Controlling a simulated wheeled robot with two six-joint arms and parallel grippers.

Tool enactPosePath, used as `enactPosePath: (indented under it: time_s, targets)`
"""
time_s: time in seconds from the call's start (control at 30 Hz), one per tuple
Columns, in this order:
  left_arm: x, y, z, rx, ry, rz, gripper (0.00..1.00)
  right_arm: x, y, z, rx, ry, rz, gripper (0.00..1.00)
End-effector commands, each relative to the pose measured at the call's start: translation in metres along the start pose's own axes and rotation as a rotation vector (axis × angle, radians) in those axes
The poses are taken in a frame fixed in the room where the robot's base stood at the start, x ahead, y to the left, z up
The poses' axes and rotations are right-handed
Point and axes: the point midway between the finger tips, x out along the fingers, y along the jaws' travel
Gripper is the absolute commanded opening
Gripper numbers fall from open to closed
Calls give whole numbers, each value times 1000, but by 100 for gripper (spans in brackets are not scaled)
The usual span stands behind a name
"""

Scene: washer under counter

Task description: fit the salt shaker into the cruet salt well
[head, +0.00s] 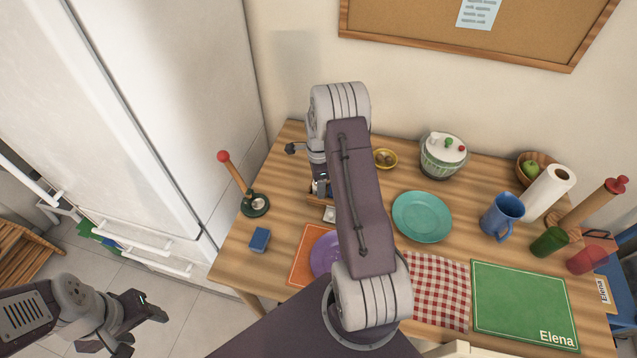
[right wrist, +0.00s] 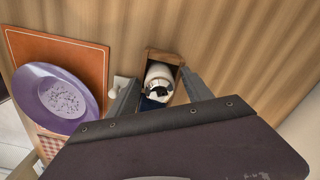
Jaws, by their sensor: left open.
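The cruet (right wrist: 178,59) is a small wooden holder, which also shows in the head view (head: 314,200), partly hidden by my right arm. A white shaker (right wrist: 158,72) with a dark-marked end sits within the holder's outline in the right wrist view. A dark blue part (right wrist: 150,103) shows just below it. I cannot tell how deep the shaker sits. My right gripper (right wrist: 160,80) has its fingers apart, one on each side of the shaker, with gaps visible. My left gripper (head: 150,306) is open and empty, out over the floor, away from the table.
A purple plate (head: 325,255) on an orange mat (head: 301,268) and a small white item (head: 329,214) lie close to the cruet.

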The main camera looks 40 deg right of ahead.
Motion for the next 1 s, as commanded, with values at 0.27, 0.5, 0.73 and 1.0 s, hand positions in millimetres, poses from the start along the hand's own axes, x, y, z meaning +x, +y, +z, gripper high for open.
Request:
enactPosePath:
  time_s: [0.27, 0.5, 0.73, 1.0]
  targets:
    - [-1, 0, 0, 0, 0, 0, 58, -35, -2, 0, 0, 0, -6, 59]
    - [-1, 0, 0, 0, 0, 0, 58, -96, -1, 0, 0, 0, -5, 59]
    - [-1, 0, 0, 0, 0, 0, 58, -122, 0, 0, 0, 0, -1, 59]
    - [-1, 0, 0, 0, 0, 0, 58, -124, 0, 0, 0, 0, 0, 59]
